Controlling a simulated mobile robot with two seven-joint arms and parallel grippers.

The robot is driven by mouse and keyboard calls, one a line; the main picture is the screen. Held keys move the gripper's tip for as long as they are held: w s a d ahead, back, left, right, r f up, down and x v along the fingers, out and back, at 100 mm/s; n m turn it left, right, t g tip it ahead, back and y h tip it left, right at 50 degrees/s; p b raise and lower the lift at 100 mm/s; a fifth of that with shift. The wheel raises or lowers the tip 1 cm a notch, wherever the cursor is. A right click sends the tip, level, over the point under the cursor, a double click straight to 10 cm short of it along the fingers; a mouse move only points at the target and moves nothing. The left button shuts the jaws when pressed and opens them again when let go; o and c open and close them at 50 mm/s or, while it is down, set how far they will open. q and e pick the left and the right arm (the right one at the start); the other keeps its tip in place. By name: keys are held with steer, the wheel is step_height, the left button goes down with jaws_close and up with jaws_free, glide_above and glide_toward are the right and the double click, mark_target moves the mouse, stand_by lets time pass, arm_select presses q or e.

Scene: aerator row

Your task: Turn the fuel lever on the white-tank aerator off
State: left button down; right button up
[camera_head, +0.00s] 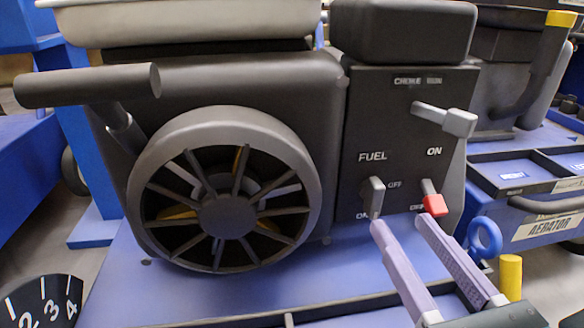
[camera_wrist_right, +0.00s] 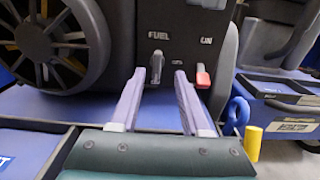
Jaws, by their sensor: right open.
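The white-tank aerator stands in front of me, its white tank (camera_head: 190,20) on top. The grey fuel lever (camera_head: 374,195) hangs down from its dark panel, its lower end by the ON mark; OFF is printed to its right. My right gripper (camera_head: 401,223) is open and empty below the panel, its left fingertip just under the lever in the head view. In the right wrist view the lever (camera_wrist_right: 157,65) shows between the open fingertips (camera_wrist_right: 158,73). I cannot tell whether a finger touches it. My left gripper is not in view.
A red-tipped switch (camera_head: 434,204) sits right of the fuel lever, close to the right fingertip. A grey choke lever (camera_head: 447,119) sticks out above. A large spoked wheel (camera_head: 228,215) is at left. A blue ring (camera_head: 485,240) and yellow post (camera_head: 510,276) stand at right.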

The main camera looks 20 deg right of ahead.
mark_target(380, 199)
steer(key=x, duration=0.6)
steer(key=shift+a+b, duration=0.25)
steer(key=shift+b, duration=0.1)
jaws_close()
